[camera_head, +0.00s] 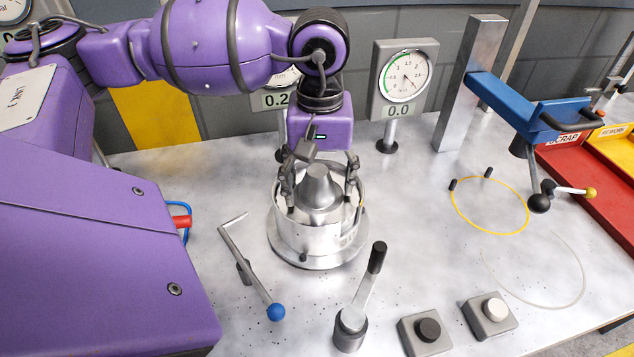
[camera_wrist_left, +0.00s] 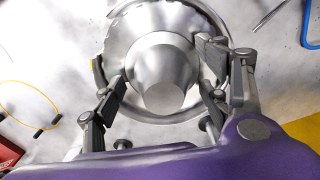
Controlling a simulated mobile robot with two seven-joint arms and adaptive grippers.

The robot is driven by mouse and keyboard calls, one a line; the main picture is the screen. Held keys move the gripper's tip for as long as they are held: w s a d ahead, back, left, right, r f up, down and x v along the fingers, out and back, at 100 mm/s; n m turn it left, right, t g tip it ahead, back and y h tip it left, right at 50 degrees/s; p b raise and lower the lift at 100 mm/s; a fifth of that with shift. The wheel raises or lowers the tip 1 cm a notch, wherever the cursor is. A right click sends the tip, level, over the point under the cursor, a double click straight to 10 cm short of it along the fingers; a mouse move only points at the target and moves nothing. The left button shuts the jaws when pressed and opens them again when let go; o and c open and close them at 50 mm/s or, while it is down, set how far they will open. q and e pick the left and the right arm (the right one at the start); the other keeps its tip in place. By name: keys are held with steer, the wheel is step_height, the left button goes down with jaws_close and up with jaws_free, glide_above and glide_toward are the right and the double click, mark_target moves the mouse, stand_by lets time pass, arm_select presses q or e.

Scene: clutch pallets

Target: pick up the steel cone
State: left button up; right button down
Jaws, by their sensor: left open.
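The steel cone (camera_head: 317,184) sits upright with its flat narrow top facing up, inside a round metal fixture (camera_head: 318,240) on the bench. My left gripper (camera_head: 319,184) reaches down over it from above, with one finger on each side of the cone. In the left wrist view the cone (camera_wrist_left: 165,80) lies between the two open fingers (camera_wrist_left: 162,85). A gap shows on at least the left finger's side there. Whether the right finger touches the cone is hard to tell. My right gripper is in neither view.
A lever with a black grip (camera_head: 363,285) and a blue-knobbed rod (camera_head: 252,275) stand in front of the fixture. Two button boxes (camera_head: 425,334) are at front right. Dial gauges (camera_head: 404,80) stand behind. A blue-armed post (camera_head: 470,85) and red tray (camera_head: 585,190) are right.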

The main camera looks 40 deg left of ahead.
arm_select(q)
jaws_close()
stand_by(0.3)
steer(key=shift+w+r, duration=0.1)
steer(key=shift+r, duration=0.05)
